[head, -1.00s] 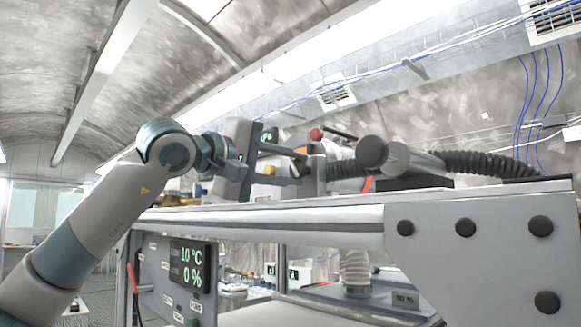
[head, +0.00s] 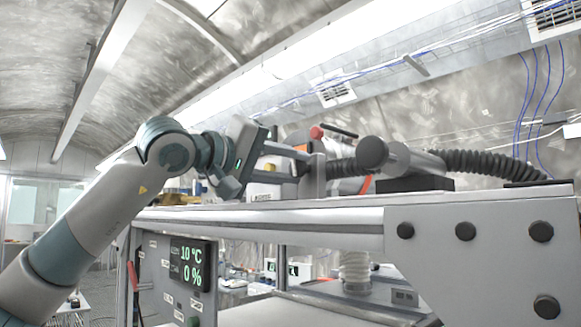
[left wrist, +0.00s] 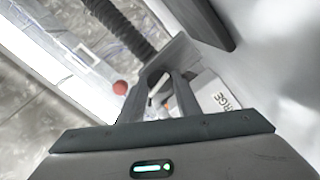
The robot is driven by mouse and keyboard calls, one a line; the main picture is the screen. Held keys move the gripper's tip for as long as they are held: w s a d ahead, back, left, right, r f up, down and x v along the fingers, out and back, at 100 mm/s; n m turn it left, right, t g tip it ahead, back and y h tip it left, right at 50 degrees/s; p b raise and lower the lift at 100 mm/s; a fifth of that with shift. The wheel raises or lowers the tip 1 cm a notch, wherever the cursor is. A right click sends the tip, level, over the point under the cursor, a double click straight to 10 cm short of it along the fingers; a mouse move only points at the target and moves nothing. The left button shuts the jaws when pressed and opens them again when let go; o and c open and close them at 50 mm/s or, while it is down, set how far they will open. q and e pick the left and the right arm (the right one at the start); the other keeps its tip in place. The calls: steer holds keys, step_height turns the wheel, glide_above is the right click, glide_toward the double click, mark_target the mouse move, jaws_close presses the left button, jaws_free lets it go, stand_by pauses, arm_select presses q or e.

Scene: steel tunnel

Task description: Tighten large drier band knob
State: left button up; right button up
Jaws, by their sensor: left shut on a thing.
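My left gripper (head: 304,164) reaches in from the left above the bench, its body tilted. Its two fingers point right and their tips close on a small part at a grey upright bracket (head: 319,176). I take this part to be the large drier band knob; the fingers mostly hide it. In the left wrist view the gripper's fingers (left wrist: 163,78) meet at the grey bracket (left wrist: 180,52). A white block with lettering ending in "RGE" (left wrist: 222,100) is beside the fingers. My right gripper is not in view.
A red ball (head: 316,132) on a dark lever stands just behind the fingertips. A ribbed black hose (head: 490,163) and a grey cylinder (head: 372,152) lie to the right. The bench edge (head: 300,216) runs below the gripper. A display panel (head: 188,266) hangs under it.

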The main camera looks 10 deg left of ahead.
arm_select(q)
steer(key=o, duration=1.1)
steer(key=shift+f, duration=0.2)
steer(key=shift+c, duration=0.2)
steer(key=shift+s+a+r, duration=0.1)
steer(key=shift+s, duration=0.05)
arm_select(e)
steer(key=shift+f, duration=0.1)
arm_select(q)
steer(key=shift+s+a+b, duration=0.3)
steer(key=shift+s+b, duration=0.1)
steer(key=shift+s, duration=0.05)
steer(key=b+v, duration=0.3)
steer(key=v, duration=0.4)
steer(key=shift+s+a, duration=0.1)
steer(key=shift+s, duration=0.1)
steer(key=b+v, duration=0.2)
steer(key=v, duration=0.6)
steer(key=shift+s, duration=0.25)
arm_select(e)
steer(key=w+a+f+t, duration=0.2)
steer(key=w+a+f, duration=0.1)
steer(key=w, duration=0.6)
steer(key=shift+a+f+t+y, duration=0.2)
steer(key=shift+t+y, duration=0.1)
steer(key=shift+y, duration=0.1)
arm_select(q)
steer(key=shift+a, duration=0.15)
arm_select(e)
steer(key=shift+s+a, duration=0.1)
